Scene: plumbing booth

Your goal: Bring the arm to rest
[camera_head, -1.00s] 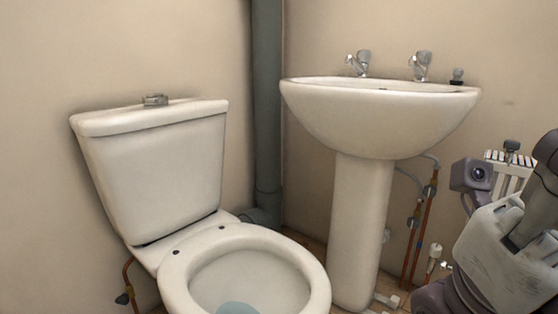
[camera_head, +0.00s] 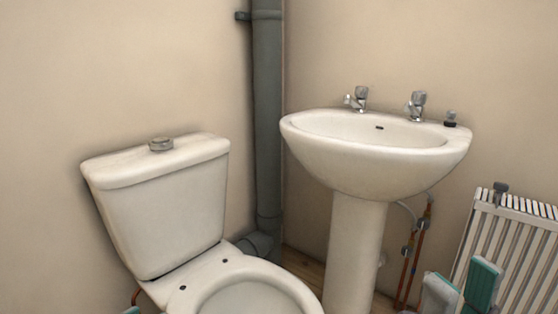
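My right gripper (camera_head: 461,290) is at the bottom right of the head view, low in front of the radiator. Its two padded fingers, green and grey, stand apart with nothing seen between them. The rest of my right arm is below the frame.
A white toilet (camera_head: 165,205) stands at the left. A white pedestal basin (camera_head: 375,165) with two taps stands right of a grey pipe (camera_head: 268,120). Copper pipes (camera_head: 412,262) run beside the pedestal. A white radiator (camera_head: 510,245) is at the far right.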

